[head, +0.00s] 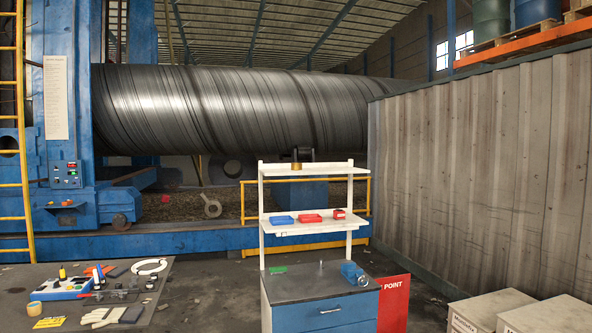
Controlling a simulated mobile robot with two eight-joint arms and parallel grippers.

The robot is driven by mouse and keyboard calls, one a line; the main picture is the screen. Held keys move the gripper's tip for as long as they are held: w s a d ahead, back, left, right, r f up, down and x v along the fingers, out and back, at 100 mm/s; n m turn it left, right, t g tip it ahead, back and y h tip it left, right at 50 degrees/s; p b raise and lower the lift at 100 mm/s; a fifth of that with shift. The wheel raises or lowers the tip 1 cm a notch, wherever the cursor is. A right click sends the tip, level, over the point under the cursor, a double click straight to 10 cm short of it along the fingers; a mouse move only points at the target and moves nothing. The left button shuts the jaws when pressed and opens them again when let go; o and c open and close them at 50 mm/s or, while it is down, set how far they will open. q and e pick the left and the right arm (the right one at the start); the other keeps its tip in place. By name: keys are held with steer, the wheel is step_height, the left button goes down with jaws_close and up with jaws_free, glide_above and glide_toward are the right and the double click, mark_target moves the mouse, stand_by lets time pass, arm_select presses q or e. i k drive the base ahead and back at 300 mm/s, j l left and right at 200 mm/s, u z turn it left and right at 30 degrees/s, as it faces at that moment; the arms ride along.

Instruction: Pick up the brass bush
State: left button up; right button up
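A small brass-coloured cylindrical piece, which looks like the brass bush (296,166), shows at the top shelf (333,170) of the white rack. It is small in the picture, and I cannot tell whether it has a bore. A dark roller-like part (303,154) shows directly above and behind it; I cannot tell whether they touch. Neither of my grippers is in the head view.
The rack stands on a blue workbench (321,318) with a blue cylindrical tool (353,273) on top. Its lower shelf holds blue and red bins (310,218). A cluttered dark table (140,318) is at left. A corrugated wall (480,170) and pale boxes (490,308) flank the right.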

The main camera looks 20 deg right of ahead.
mark_target(296, 166)
steer(key=i+l+z, duration=0.1)
steer(key=i, duration=1.05)
